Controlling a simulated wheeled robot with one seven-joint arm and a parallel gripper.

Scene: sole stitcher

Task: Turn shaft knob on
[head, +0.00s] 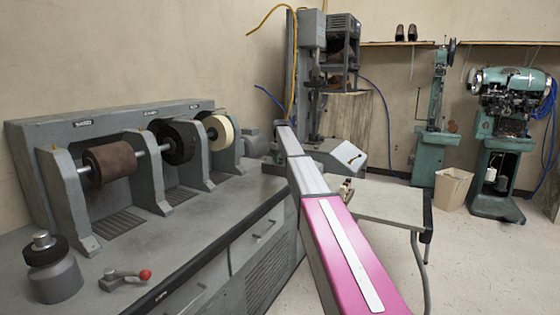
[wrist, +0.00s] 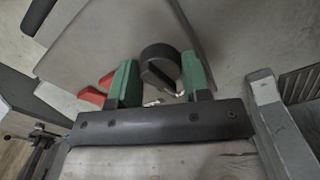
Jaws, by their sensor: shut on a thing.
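In the wrist view a dark round knob (wrist: 158,54) with a raised bar across its face sits on a grey panel (wrist: 95,45). My gripper (wrist: 160,78) has its two green fingers on either side of the knob, shut on it. Small light bits show just below the knob, too small to tell. In the head view my arm reaches away toward the back of the bench, and the knob cannot be made out there.
A grey bench machine (head: 105,130) with several rollers stands at left. A lever with a red ball (head: 145,275) and a round grey post (head: 50,275) are on the bench. Red pieces (wrist: 92,97) lie left of my fingers. A small table (head: 395,205) stands right of my arm.

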